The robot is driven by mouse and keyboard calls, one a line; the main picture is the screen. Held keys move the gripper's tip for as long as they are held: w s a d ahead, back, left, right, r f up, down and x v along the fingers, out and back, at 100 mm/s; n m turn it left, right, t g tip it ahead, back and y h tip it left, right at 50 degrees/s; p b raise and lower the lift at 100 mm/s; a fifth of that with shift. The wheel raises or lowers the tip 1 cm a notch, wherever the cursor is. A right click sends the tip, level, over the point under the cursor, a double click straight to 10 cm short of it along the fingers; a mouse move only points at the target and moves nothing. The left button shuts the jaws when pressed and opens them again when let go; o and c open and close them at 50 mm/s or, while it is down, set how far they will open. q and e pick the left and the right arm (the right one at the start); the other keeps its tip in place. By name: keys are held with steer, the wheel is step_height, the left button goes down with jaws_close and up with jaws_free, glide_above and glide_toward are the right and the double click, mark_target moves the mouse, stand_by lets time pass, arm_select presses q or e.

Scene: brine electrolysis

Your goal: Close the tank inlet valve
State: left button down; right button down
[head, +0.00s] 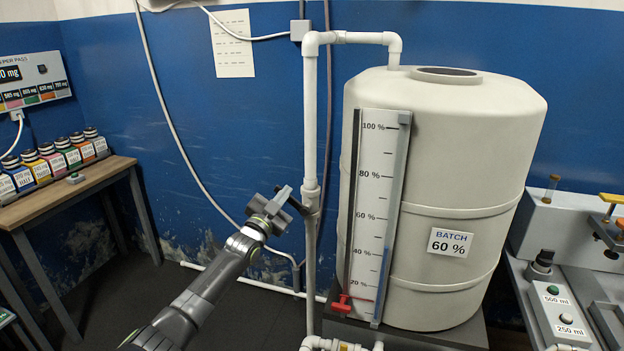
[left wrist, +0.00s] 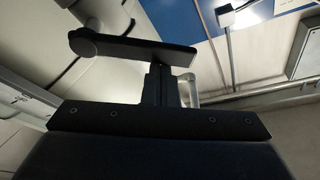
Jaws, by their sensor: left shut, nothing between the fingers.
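The white tank (head: 445,130) stands right of centre, with a white pipe (head: 310,110) rising beside it and bending over into its top. A pale fitting (head: 311,196) sits on the pipe at mid height. My left gripper (head: 286,193) is shut and empty just left of this fitting. A dark bar crosses the gripper tip towards the pipe; whether it is the valve lever I cannot tell. In the left wrist view, the shut fingers (left wrist: 160,86) stand before a dark lever-like bar (left wrist: 135,49) with a round end; contact is unclear. My right gripper is out of view.
A level gauge (head: 378,190) with a red piece (head: 343,303) near its low end is on the tank front. A wooden table (head: 75,187) with several bottles stands left. A bench with buttons (head: 560,310) is at right. Floor between is clear.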

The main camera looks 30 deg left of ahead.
arm_select(q)
steer(key=shift+s+a+f+n+y+p, duration=0.1)
steer(key=shift+a+f+n+y+p, duration=0.3)
steer(key=shift+n, duration=0.75)
steer(key=shift+s+a+f+n+y+p, duration=0.1)
steer(key=shift+a+f+n+y, duration=0.25)
steer(key=shift+f+n+y, duration=0.6)
steer(key=shift+s+a+f+n+y+p, duration=0.1)
steer(key=shift+a+f+n+y+p, duration=0.4)
steer(key=shift+n, duration=0.9)
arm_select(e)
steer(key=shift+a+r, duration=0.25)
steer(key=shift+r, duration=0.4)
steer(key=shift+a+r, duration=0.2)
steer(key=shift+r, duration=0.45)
arm_select(q)
steer(key=shift+d+f+b, duration=0.1)
steer(key=shift+f+b, duration=0.1)
steer(key=shift+b, duration=0.1)
steer(key=shift+w+h, duration=0.1)
steer(key=shift+h, duration=0.25)
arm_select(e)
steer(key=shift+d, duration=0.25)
